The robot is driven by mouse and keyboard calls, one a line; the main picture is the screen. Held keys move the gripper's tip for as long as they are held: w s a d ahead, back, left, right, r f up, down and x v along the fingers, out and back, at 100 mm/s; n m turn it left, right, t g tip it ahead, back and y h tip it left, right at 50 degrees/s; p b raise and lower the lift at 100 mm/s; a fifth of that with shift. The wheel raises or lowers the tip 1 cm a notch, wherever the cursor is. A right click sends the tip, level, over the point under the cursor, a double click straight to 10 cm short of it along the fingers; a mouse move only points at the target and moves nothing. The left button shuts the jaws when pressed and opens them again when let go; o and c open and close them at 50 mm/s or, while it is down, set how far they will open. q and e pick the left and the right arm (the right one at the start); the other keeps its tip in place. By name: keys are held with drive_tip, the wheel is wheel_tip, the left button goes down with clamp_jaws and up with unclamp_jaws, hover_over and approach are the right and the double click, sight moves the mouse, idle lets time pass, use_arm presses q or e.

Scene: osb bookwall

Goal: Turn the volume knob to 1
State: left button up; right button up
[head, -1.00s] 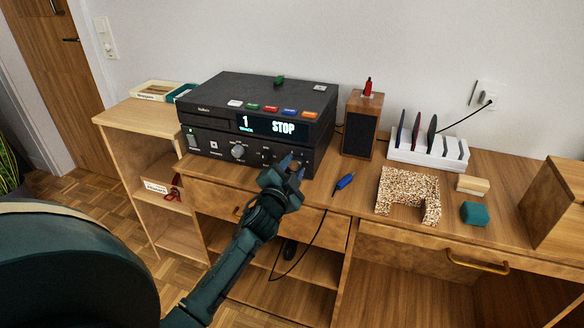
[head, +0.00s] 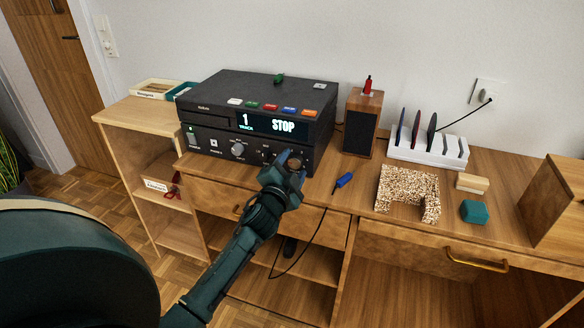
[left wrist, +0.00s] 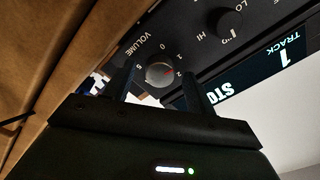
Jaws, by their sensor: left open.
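My left gripper (head: 292,160) is open at the lower right of the player (head: 215,137). In the left wrist view its two fingers (left wrist: 157,92) stand on either side of the knob, with visible gaps. In the head view the gripper hides the volume knob. My right gripper is not in view.
The display (head: 272,124) reads track 1 and STOP. Another large knob (head: 238,149) is left of the gripper. A dark speaker (head: 361,125) stands right of the player. A blue-handled tool (head: 344,181) lies on the desk (head: 322,186) to the right, with bare wood around it.

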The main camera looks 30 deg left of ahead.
use_arm(q)
drive_tip(key=v, duration=1.3)
drive_tip(key=shift+s+a, duration=0.1)
